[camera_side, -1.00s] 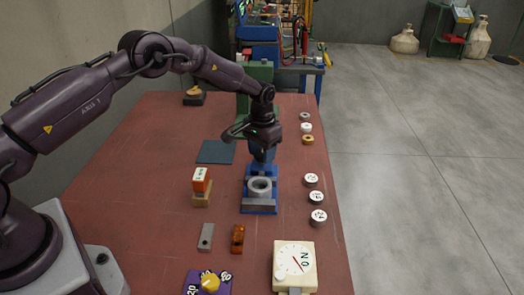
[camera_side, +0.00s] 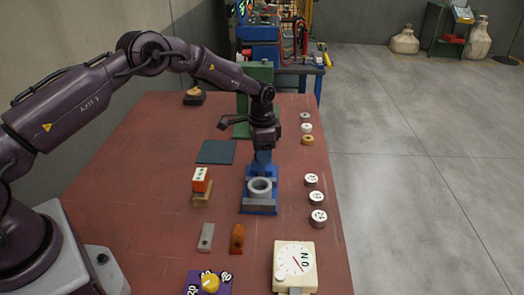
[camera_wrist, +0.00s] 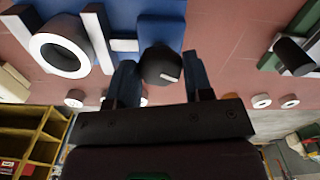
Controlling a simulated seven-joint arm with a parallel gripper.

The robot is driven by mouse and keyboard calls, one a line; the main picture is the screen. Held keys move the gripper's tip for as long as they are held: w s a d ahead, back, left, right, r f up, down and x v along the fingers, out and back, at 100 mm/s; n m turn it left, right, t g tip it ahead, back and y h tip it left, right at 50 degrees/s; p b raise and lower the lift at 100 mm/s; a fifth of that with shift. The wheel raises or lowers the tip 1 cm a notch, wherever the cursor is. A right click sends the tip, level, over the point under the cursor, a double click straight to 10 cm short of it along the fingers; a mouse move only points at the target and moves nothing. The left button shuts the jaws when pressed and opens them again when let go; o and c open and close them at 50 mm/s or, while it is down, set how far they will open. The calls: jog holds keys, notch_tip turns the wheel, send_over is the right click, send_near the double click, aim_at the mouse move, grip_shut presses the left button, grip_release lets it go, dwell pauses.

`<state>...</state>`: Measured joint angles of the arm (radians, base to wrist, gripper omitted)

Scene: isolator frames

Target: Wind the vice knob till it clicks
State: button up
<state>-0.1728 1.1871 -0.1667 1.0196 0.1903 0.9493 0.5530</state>
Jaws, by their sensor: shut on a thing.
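The blue vice (camera_side: 259,207) stands on the red table with a grey ring (camera_side: 260,187) in it, next to its grey jaw. In the wrist view the ring (camera_wrist: 60,48) is at the upper left and the blue vice base (camera_wrist: 165,10) is at the top. The dark round vice knob (camera_wrist: 161,66), with a pale mark on it, sits between my fingers. My gripper (camera_wrist: 160,78) is shut on the knob, one blue finger on each side. In the side view my gripper (camera_side: 263,157) is at the vice's far end and hides the knob.
Several small round weights (camera_side: 318,217) line the table's right side. A red-orange block (camera_side: 202,180) on a wooden block stands left of the vice. A dial box (camera_side: 295,265) and purple knob box (camera_side: 208,283) are at the front. A dark mat (camera_side: 216,152) lies behind left.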

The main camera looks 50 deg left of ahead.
dwell(0.9)
jog(key=o, duration=0.9)
notch_tip(320, 180, up, 13)
